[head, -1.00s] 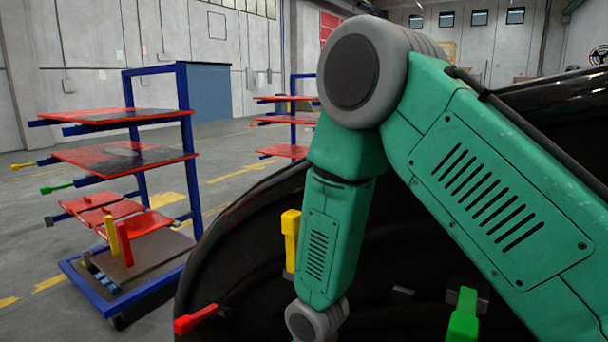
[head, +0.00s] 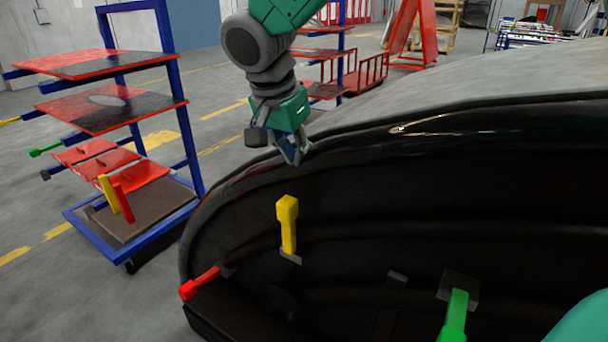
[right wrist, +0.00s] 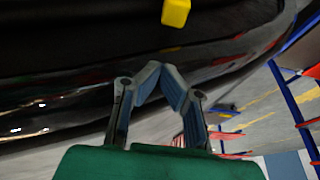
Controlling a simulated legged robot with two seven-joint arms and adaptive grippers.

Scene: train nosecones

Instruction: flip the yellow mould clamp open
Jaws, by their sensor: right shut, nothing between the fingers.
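The yellow mould clamp (head: 288,222) stands upright on the inner face of the black mould (head: 375,190), left of the middle in the head view. Its head also shows at the top of the right wrist view (right wrist: 176,11). My right gripper (head: 293,158) hangs above the clamp at the mould's upper rim, apart from it. In the right wrist view its two fingers (right wrist: 162,68) meet at the tips with nothing between them. My left gripper is not in view.
A red clamp (head: 200,283) sticks out at the mould's lower left, and a green clamp (head: 456,315) stands lower right. A blue rack (head: 188,140) with red shelves stands left of the mould. Open floor lies between rack and back wall.

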